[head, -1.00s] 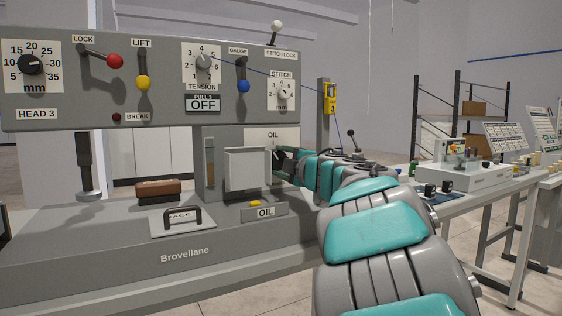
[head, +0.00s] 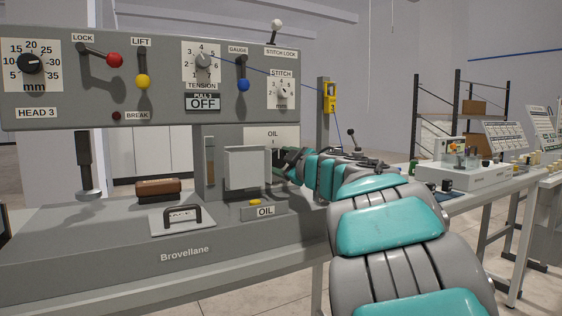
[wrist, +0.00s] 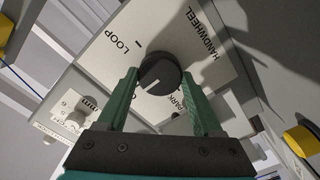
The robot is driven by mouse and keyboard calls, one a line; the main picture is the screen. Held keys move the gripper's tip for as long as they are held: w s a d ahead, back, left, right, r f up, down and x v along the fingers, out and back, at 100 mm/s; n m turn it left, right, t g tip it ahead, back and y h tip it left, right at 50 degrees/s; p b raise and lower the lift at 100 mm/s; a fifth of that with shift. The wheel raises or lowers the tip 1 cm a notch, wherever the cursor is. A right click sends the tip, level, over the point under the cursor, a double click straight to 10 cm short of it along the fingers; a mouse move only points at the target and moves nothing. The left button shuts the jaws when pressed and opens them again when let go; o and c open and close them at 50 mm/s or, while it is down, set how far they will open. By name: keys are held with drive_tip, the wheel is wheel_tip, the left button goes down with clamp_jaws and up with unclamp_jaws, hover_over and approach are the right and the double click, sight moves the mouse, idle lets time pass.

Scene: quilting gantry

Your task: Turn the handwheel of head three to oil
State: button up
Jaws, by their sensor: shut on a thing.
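The handwheel (wrist: 160,74) is a black round knob with a white line, on a white plate (wrist: 105,60) lettered HANDWHEEL, LOOP and PARK in the wrist view. Its white line points to the lower left of that picture. My gripper (wrist: 159,80) has its green fingers shut on the knob, one on each side. In the head view my gripper (head: 282,162) reaches the side of the machine labelled HEAD 3 (head: 37,113), below a plate marked OIL (head: 272,135). The knob is hidden there by my gripper. I see no OIL mark in the wrist view.
The front panel holds a red-tipped lever (head: 115,60), a yellow-tipped lever (head: 143,82) and a blue-tipped lever (head: 243,86). A yellow oil button (head: 255,202) and a handled plate (head: 182,220) lie on the bed below. A brown brush (head: 158,188) lies behind.

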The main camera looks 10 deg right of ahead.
drive_tip(key=shift+f, duration=0.1)
idle(0.3)
drive_tip(key=o, duration=1.4)
drive_tip(key=shift+c, duration=0.2)
drive_tip(key=shift+v, duration=3.95)
drive_tip(key=shift+d, duration=0.1)
